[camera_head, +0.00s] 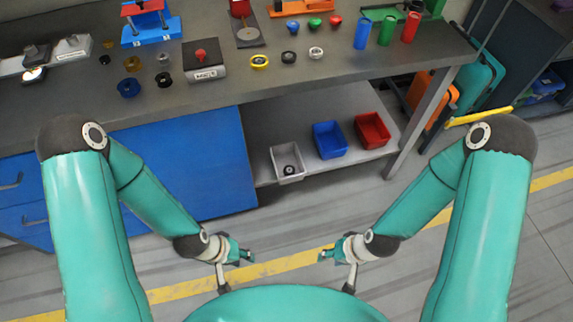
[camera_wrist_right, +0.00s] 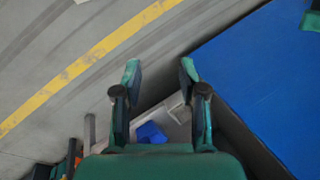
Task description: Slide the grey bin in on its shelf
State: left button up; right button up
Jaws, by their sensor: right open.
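My left gripper (camera_head: 238,271) is open and empty, in front of the shelf and apart from the bin. My right gripper (camera_head: 335,271) is also open and empty, to the right of it. In the right wrist view its two fingers (camera_wrist_right: 159,80) stand apart with nothing between them.
A blue bin (camera_head: 329,140) and a red bin (camera_head: 372,131) stand right of the grey bin. A blue cabinet (camera_head: 190,165) borders the shelf on the left, a table leg (camera_head: 423,120) on the right. The bench top (camera_head: 220,98) overhangs. The floor in front is clear.

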aim_at(285, 154)
jog(key=u, duration=0.9)
jog(key=k, duration=0.7)
jog(key=z, duration=0.45)
jog(key=i, duration=1.45)
jog(key=z, duration=0.05)
